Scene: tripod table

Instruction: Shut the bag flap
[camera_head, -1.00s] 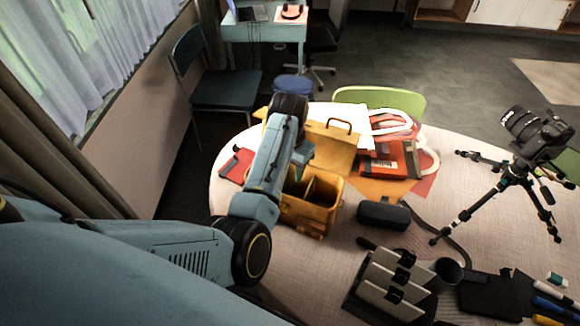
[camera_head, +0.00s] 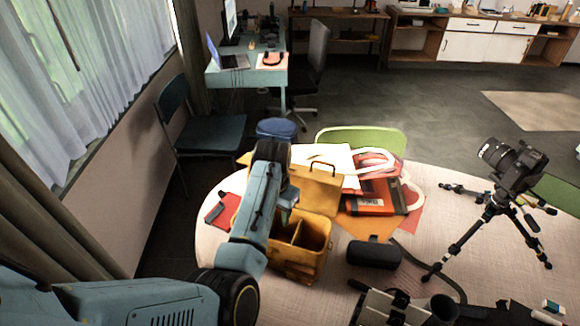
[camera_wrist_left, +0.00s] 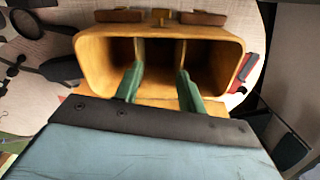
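The tan-yellow bag (camera_head: 298,262) stands open on the round table, its divided inside facing up. Its flap (camera_head: 318,190), with a dark handle on top, is raised at the back of the opening. My left gripper (camera_wrist_left: 158,72) is open and empty, its two green fingers apart and pointing towards the bag's opening. In the left wrist view the bag's rim (camera_wrist_left: 88,60) surrounds the dark compartments. In the head view my left arm covers the bag's left side and hides the fingertips. Contact with the flap cannot be told. My right gripper is not in view.
On the table (camera_head: 212,250) lie a red notebook (camera_head: 222,208) left of the bag and an orange-red box (camera_head: 370,206) to its right. A dark case (camera_head: 374,253) sits front right. A camera on a tripod (camera_head: 502,200) stands further right.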

